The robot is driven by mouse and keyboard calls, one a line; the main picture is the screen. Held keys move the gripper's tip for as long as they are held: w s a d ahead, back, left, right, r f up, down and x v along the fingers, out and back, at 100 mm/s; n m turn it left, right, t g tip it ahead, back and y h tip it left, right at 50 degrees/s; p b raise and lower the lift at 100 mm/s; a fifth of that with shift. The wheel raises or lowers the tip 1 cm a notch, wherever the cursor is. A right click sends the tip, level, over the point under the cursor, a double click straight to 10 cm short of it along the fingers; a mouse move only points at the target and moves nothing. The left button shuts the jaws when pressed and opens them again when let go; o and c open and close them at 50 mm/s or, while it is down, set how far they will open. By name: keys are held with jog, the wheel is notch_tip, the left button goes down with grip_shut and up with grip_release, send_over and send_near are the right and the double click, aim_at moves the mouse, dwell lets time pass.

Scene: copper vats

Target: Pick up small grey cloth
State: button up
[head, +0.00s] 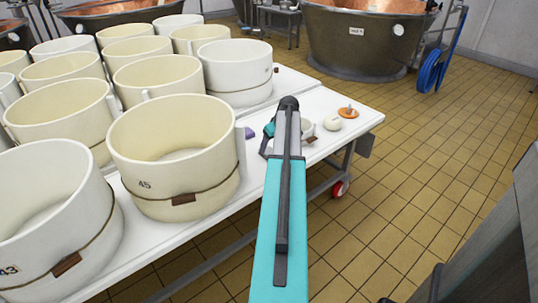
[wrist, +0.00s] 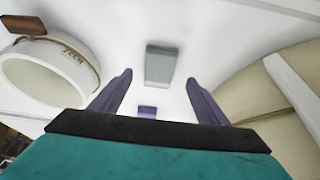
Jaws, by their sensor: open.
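A small grey rectangular piece (wrist: 159,64), which looks like the folded grey cloth, lies on the white table top in the wrist view. In the head view my arm covers most of the gripper, and the cloth is not clearly made out there.
A small purple block (wrist: 147,112) lies nearer the gripper. A white round mould (wrist: 45,75) stands at left, and a cream one (wrist: 265,95) at right. The white table (head: 362,116) holds several moulds. A white rounded item (head: 333,122) and an orange disc (head: 348,112) lie near its right end.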

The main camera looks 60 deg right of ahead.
aim_at(268, 151)
jog(key=shift+b+x, duration=0.3)
jog(key=shift+x, duration=2.25)
jog(key=shift+s, duration=0.1)
jog(key=c, duration=1.1)
jog(key=shift+c, duration=0.2)
jog(key=shift+r, duration=0.1)
jog(key=shift+r, duration=0.5)
jog(key=v, duration=0.2)
jog(key=shift+d+r+p, duration=0.2)
jog(key=shift+r+p, duration=0.1)
jog(key=shift+r, duration=0.1)
jog(key=s+d+r, duration=0.1)
jog(key=s, duration=1.4)
jog(key=shift+p, duration=0.3)
